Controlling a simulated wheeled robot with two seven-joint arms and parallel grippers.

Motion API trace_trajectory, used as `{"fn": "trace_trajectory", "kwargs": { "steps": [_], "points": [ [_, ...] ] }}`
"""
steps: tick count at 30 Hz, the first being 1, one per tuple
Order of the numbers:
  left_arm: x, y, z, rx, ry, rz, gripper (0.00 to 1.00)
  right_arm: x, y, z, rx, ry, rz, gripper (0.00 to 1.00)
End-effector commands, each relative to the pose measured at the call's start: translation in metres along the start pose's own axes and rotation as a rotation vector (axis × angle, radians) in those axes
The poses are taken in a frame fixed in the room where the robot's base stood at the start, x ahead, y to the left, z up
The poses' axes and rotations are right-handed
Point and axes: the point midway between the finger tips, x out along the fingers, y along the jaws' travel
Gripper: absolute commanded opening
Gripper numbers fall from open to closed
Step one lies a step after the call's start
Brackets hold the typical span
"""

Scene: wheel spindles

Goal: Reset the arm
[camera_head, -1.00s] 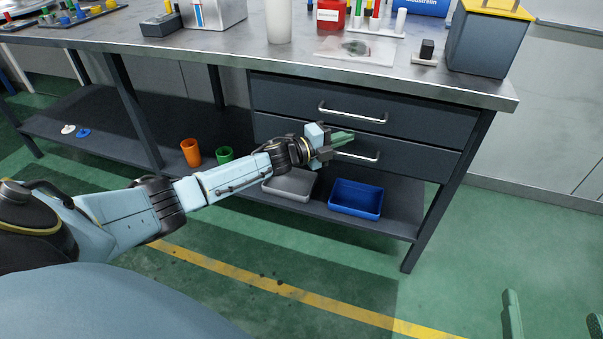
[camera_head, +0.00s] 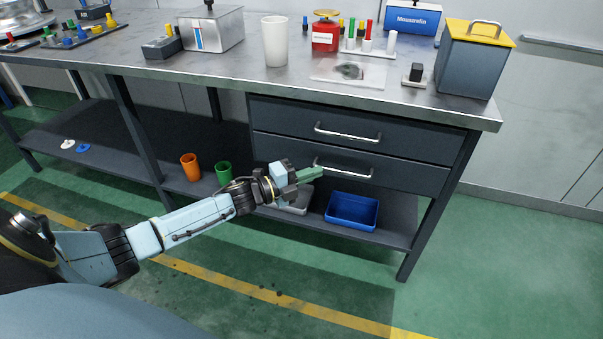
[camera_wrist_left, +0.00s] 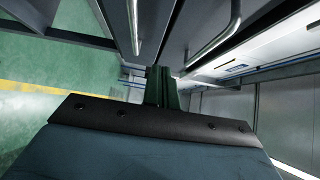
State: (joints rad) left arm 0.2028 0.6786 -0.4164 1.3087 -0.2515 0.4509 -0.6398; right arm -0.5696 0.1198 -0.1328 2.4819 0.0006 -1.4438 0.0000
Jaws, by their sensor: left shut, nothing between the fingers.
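My left arm reaches in from the left in the head view. My left gripper (camera_head: 310,174) is shut and empty, its green fingers together, in front of the workbench's lower drawer (camera_head: 400,174). Its fingertips appear close to the left end of the lower drawer handle (camera_head: 343,169), but I cannot tell whether they touch. In the left wrist view the shut fingers (camera_wrist_left: 161,88) point forward, with the drawer fronts and handles beyond. Both drawers look closed. My right gripper is not in view.
The workbench top (camera_head: 225,75) holds a white cup (camera_head: 275,42), a grey bin with a yellow lid (camera_head: 470,65) and several other items. On the lower shelf stand an orange cup (camera_head: 190,167), a green cup (camera_head: 224,173) and a blue tray (camera_head: 352,210). Green floor lies clear in front.

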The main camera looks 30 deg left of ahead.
Motion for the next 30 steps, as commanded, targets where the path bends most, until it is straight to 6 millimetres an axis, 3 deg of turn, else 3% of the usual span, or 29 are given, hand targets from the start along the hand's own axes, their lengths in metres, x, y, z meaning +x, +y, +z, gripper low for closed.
{"fn": "trace_trajectory", "kwargs": {
  "steps": [6, 17, 23, 30],
  "points": [
    [-0.023, -0.001, 0.0, 0.0, 0.0, 0.001, 0.0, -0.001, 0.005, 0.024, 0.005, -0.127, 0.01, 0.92],
    [-0.027, 0.003, -0.005, -0.031, -0.019, 0.008, 0.0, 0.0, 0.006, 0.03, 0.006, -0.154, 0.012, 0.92],
    [-0.024, 0.025, -0.039, -0.264, -0.177, 0.083, 0.0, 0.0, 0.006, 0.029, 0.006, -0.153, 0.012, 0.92],
    [-0.053, 0.054, -0.093, -0.678, -0.472, 0.242, 0.0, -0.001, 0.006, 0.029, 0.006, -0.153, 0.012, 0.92]
  ]
}}
